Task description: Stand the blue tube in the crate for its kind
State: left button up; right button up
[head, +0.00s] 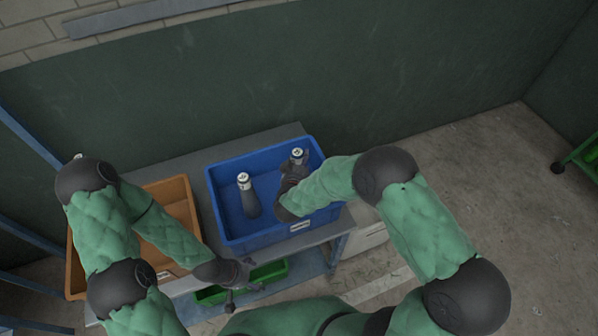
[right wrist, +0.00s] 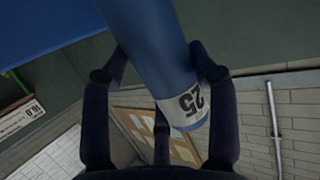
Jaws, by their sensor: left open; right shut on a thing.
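The blue tube (right wrist: 155,45) is between the fingers of my right gripper (right wrist: 158,72) in the right wrist view, with a white label reading 25 near one end. In the head view my right gripper (head: 293,172) is shut on it over the right part of the blue crate (head: 258,240); the tube's pale end (head: 297,153) shows above the fingers. Whether its lower end touches the crate floor is hidden. Another dark tube (head: 250,205) with a white top stands in the crate, leaning slightly. My left gripper (head: 238,272) is open and empty, in front of the table.
An orange crate (head: 178,190) stands left of the blue crate on the grey table (head: 190,158). A green crate (head: 268,273) sits lower, near my left gripper. A dark green wall (head: 300,85) is behind. The concrete floor at right is mostly clear.

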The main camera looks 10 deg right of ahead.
jog(key=shift+f+b, duration=0.45)
jog(key=shift+f, duration=1.3)
jog(key=shift+f, duration=0.15)
jog(key=o, duration=1.4)
jog(key=shift+s+r, duration=0.1)
jog(key=shift+r, duration=0.15)
jog(key=p+v, duration=0.2)
jog(key=v, duration=1)
jog(key=shift+p, duration=0.3)
